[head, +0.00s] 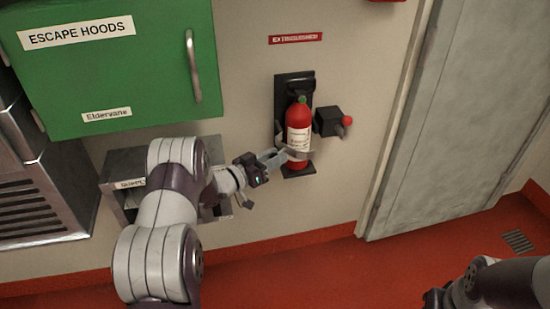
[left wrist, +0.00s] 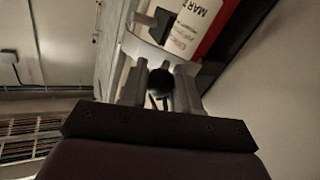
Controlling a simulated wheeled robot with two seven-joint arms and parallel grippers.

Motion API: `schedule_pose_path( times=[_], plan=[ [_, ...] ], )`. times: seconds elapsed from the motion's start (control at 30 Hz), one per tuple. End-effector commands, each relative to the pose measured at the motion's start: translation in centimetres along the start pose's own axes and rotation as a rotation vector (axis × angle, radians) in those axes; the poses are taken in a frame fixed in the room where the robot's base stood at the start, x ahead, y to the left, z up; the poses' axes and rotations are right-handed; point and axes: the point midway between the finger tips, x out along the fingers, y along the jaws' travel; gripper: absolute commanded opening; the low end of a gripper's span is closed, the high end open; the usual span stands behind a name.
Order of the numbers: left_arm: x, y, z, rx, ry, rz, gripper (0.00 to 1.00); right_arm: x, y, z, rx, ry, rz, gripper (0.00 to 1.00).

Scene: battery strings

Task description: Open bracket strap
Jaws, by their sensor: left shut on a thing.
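A red fire extinguisher (head: 299,118) with a white label stands upright in a black wall bracket (head: 294,82). A pale grey strap (head: 301,154) runs around its lower body. In the left wrist view, the strap (left wrist: 140,47) curves across just past the fingers, by the extinguisher's label (left wrist: 192,25). My left gripper (head: 279,159) reaches it from the left and is shut on the strap at its left side. The fingers also show in the left wrist view (left wrist: 160,72), with a dark round part between them. My right gripper (head: 434,299) shows only its dark edge; its fingers are out of frame.
A black box with a red knob (head: 332,122) sits just right of the extinguisher. A green escape hoods cabinet (head: 115,60) hangs at upper left, above a grey box (head: 122,164). A grey door (head: 455,120) is on the right. The red floor (head: 330,275) below is clear.

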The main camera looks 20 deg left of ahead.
Motion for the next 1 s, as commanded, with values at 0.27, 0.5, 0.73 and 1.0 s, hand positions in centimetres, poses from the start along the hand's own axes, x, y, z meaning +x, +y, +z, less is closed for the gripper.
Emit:
schedule_pose_path(
  times=[0.27,0.5,0.73,1.0],
  plan=[
    [0.0,0.0,-0.1,0.002,0.003,0.000,0.00,0.0,0.0,0.0,0.000,0.000,0.000,0.45],
    [0.0,0.0,-0.1,0.002,0.002,0.000,0.55,0.0,0.0,0.0,0.000,0.000,0.000,0.45],
    [-1.3,-0.1,-0.2,0.000,0.000,-0.003,0.55,-0.4,0.0,-0.1,0.000,0.000,0.000,0.45],
    [-8.5,-0.1,-0.3,0.000,0.002,-0.006,0.55,-1.7,0.0,-0.2,0.000,0.000,0.000,0.45]
  ],
)
